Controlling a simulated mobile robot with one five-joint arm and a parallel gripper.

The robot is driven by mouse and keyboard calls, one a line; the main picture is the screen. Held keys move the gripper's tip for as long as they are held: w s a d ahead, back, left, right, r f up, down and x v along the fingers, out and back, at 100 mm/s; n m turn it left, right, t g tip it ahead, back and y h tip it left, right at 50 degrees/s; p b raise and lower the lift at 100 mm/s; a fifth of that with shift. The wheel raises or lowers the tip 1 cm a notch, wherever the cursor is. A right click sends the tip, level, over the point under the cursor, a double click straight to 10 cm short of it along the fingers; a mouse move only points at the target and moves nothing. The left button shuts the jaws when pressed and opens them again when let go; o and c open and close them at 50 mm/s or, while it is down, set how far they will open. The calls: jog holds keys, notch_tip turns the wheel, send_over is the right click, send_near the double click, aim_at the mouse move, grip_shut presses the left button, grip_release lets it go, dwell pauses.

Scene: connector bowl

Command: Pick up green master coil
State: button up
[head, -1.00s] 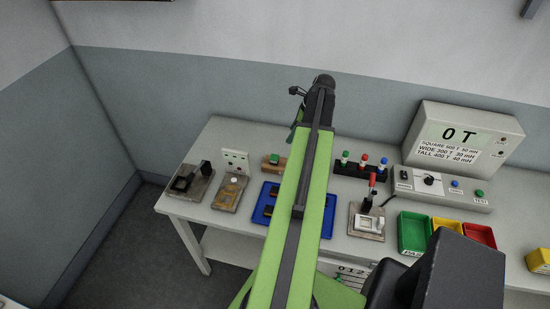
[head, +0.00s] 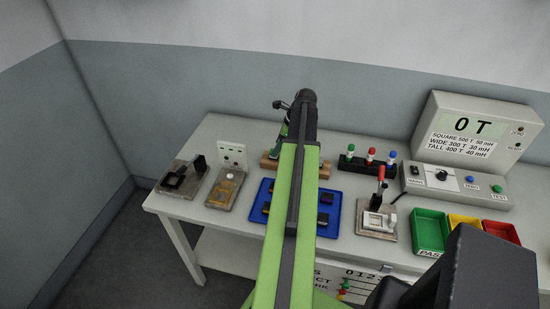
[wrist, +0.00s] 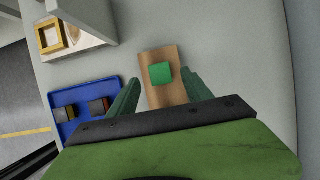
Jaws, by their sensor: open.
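The green master coil (wrist: 161,73) is a small green block on a wooden base (wrist: 164,92). In the head view, the wooden base (head: 269,166) shows partly behind my arm, and the coil is hidden there by my gripper (head: 281,140).
A blue tray (head: 333,228) with several small coils lies in front of the base. A rack with coloured-topped pieces (head: 369,167) stands to the right, and a white panel (head: 232,155) to the left. A press-like fixture (head: 377,222) and bins (head: 430,231) lie further right.

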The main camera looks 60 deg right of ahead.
jog(key=b+x, duration=0.2)
jog(key=x, duration=0.1)
jog(key=shift+w+d+f, duration=0.1)
jog(key=shift+f, duration=0.2)
jog(key=shift+r, duration=0.15)
grip_shut()
